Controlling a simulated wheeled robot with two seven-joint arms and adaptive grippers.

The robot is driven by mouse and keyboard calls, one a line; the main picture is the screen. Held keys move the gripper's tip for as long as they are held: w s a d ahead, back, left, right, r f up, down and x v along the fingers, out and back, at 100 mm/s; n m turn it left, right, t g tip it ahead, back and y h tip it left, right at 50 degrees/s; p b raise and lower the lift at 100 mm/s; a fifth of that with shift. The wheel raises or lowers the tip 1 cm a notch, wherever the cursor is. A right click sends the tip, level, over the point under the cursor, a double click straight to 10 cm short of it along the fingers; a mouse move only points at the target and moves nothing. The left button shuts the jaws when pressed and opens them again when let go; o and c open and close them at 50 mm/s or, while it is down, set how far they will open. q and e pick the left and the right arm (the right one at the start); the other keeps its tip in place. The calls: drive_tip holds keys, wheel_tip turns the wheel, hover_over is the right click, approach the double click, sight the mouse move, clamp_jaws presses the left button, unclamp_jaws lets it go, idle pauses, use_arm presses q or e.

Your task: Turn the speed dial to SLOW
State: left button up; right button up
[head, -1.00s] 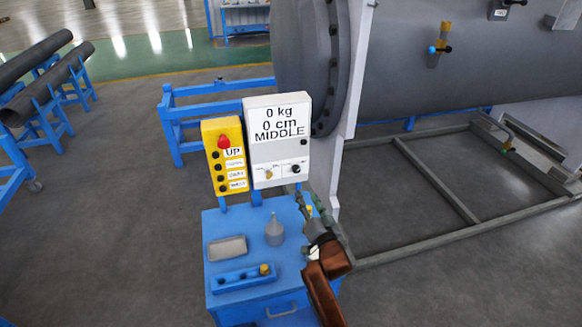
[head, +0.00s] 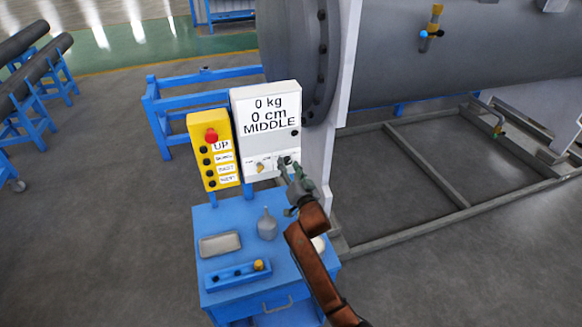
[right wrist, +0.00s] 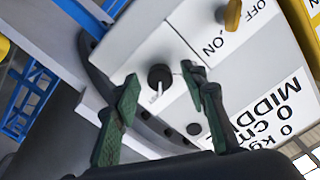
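The white control box (head: 265,133) reads "0 kg, 0 cm, MIDDLE". The speed dial, a small black knob with a pale pointer, is on its lower right; in the right wrist view the knob (right wrist: 160,77) shows clearly. An orange ON/OFF switch (head: 260,168) is left of it and also shows in the right wrist view (right wrist: 233,14). My right gripper (head: 289,165) is in front of the dial and partly hides it. In the right wrist view, its green fingers (right wrist: 160,73) are apart, one on each side of the knob; contact is not clear. My left gripper is not in view.
A yellow button box (head: 213,150) with a red button stands left of the control box. Below is a blue cart (head: 215,290) with a grey tray (head: 220,244), a grey funnel-like bottle (head: 267,224) and a blue block. A large grey flanged shell (head: 430,55) is behind.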

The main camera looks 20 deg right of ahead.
drive_tip(key=shift+c, duration=0.7)
drive_tip(key=c, duration=0.8)
drive_tip(key=shift+c, duration=0.7)
drive_tip(key=shift+d, duration=0.2)
clamp_jaws()
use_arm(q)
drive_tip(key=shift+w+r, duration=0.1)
use_arm(e)
drive_tip(key=shift+a, duration=0.1)
